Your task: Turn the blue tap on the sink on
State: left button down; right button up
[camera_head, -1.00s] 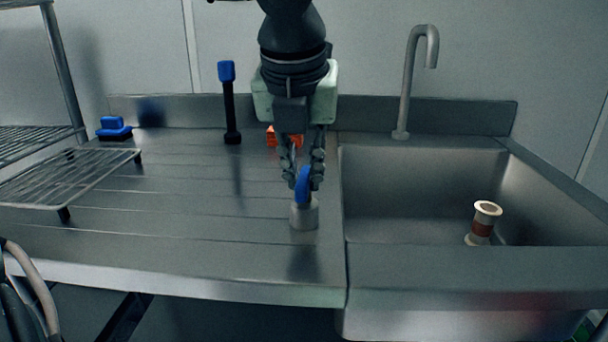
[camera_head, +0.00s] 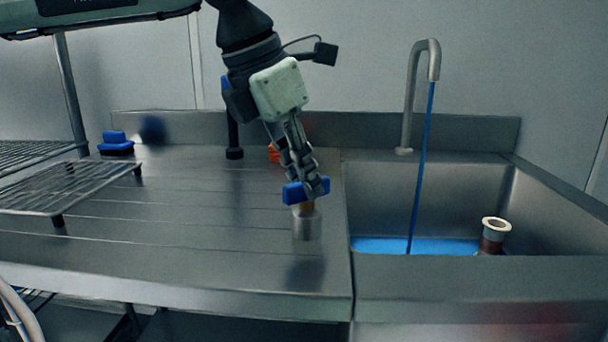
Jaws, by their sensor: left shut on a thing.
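The blue tap handle (camera_head: 294,194) sits on a short grey metal base (camera_head: 306,226) on the counter, left of the sink. My left gripper (camera_head: 306,187) is shut on the blue tap handle, which lies roughly crosswise in the picture. The curved faucet spout (camera_head: 410,95) stands at the back left of the sink (camera_head: 455,200). A thin blue stream of water (camera_head: 420,160) runs from the spout into the basin. Blue water (camera_head: 385,245) covers the visible basin floor. My right gripper is not in view.
A white-and-brown cylinder (camera_head: 493,233) stands in the basin. A wire rack (camera_head: 75,185) and a blue object (camera_head: 115,141) are on the left. A black-handled tool (camera_head: 233,135) and an orange item (camera_head: 273,153) are behind my gripper. The front counter is clear.

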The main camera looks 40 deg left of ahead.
pick_arm(q)
jog(key=shift+f+m+g+h, duration=0.1)
jog(key=shift+m+g+h, duration=0.2)
jog(key=shift+m, duration=0.5)
jog(key=c, duration=1.5)
grip_release()
jog(key=v, duration=1.2)
